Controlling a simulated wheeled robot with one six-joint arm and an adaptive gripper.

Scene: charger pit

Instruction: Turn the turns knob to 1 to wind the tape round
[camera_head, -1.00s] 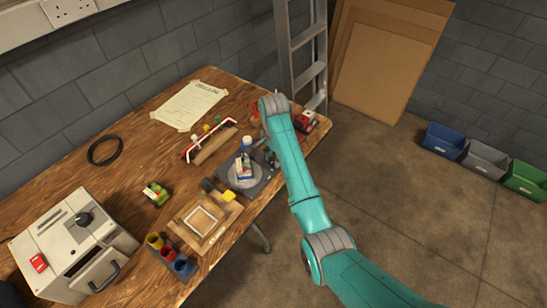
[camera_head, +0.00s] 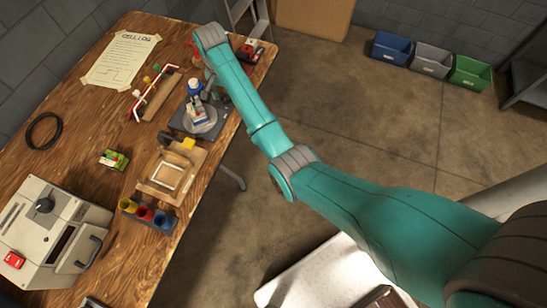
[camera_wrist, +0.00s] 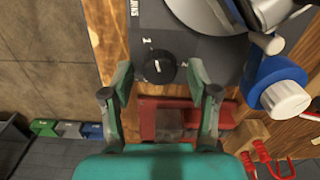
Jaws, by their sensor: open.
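The turns knob (camera_wrist: 159,67) is black and round with a pale pointer mark, set on a dark grey plate (camera_wrist: 205,55) that carries white lettering and small white marks. In the wrist view it lies between the tips of my gripper (camera_wrist: 160,78), whose two fingers are apart with nothing held. I cannot tell how close the fingertips are to the knob in depth. A blue reel with a white hub (camera_wrist: 283,95) is at the right. In the head view the winding device (camera_head: 201,119) stands on its dark plate near the table edge; my arm hides the knob and gripper there.
A red item (camera_wrist: 170,116) lies below the plate in the wrist view. A wooden frame (camera_head: 165,174), coloured cups (camera_head: 144,214) and a grey machine (camera_head: 45,235) stand on the wooden table. Bins (camera_head: 431,61) stand on open floor beyond.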

